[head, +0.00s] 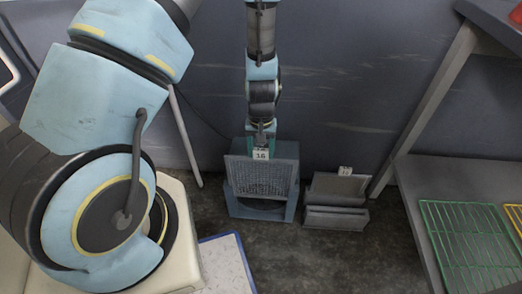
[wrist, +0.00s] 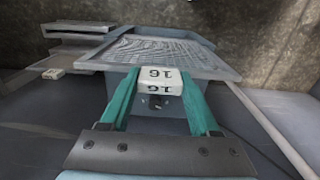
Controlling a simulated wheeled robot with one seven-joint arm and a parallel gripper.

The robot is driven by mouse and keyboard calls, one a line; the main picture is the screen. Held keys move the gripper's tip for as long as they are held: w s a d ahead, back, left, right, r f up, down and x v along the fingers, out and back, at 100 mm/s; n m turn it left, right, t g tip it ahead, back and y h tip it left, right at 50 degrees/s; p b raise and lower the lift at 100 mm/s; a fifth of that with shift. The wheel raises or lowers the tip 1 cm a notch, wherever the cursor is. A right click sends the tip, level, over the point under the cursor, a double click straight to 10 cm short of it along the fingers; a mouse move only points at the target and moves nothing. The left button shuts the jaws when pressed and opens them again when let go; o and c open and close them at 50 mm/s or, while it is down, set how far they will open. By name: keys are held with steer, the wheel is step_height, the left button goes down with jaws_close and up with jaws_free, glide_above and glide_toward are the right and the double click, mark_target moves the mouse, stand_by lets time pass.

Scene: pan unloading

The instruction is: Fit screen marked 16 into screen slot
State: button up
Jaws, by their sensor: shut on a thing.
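The screen marked 16 (head: 260,178) is a grey framed mesh panel with a white tag at its top edge. My gripper (head: 262,143) is shut on its tag end and holds it upright, slightly tilted. The screen is at the front of a blue-grey housing (head: 290,206), which I take to hold the screen slot. The housing's lower opening shows below the screen. In the wrist view the teal fingers of my gripper (wrist: 160,88) flank the white tag, and the screen (wrist: 168,52) extends away from them. I cannot tell whether its lower edge is inside the slot.
A low grey holder (head: 336,216) with another tagged panel (head: 340,186) stands just right of the housing. A bench with a green wire rack (head: 462,240) is at the right. A wall is close behind. A white-topped board (head: 228,265) lies at the lower left.

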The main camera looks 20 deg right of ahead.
mark_target(261, 172)
steer(key=shift+f+b, duration=3.5)
steer(key=shift+f, duration=1.85)
stand_by(2.7)
